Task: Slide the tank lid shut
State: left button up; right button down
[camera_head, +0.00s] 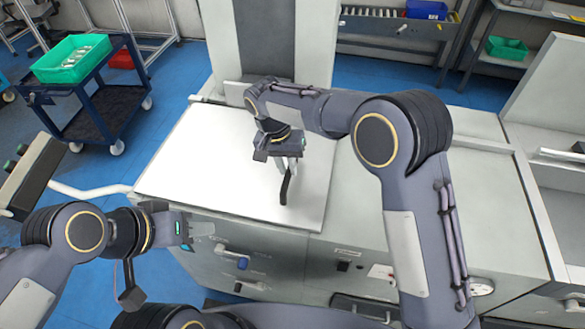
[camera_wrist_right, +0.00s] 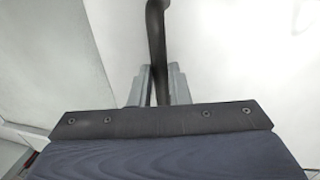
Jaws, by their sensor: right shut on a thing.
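The tank lid (camera_head: 190,165) is a flat white panel on top of the grey machine, left of centre in the head view. A black curved handle (camera_head: 285,188) stands on it near its right side; it also shows in the right wrist view (camera_wrist_right: 156,30). My right gripper (camera_head: 288,163) reaches over the lid from the right, its fingers shut around the handle. In the right wrist view the two grey fingertips (camera_wrist_right: 159,85) flank the handle. My left gripper (camera_head: 203,236) hangs in front of the machine near the lid's front edge, empty, its fingers apart. My right arm hides part of the machine top.
The machine front (camera_head: 240,265) has knobs and switches. The grey machine top (camera_head: 480,185) extends right of the lid. A dark cart (camera_head: 100,120) with a green bin (camera_head: 72,58) stands at the left, and shelves (camera_head: 400,45) stand behind. Blue floor lies between.

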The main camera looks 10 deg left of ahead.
jog(key=shift+a, duration=0.1)
jog(key=c, duration=1.4)
grip_release()
jog(key=shift+o, duration=0.2)
notch_tip(320, 180, up, 8)
jog(key=a, duration=0.1)
jog(key=shift+a+b, duration=0.15)
jog(key=shift+b, duration=0.25)
jog(key=shift+f, duration=0.1)
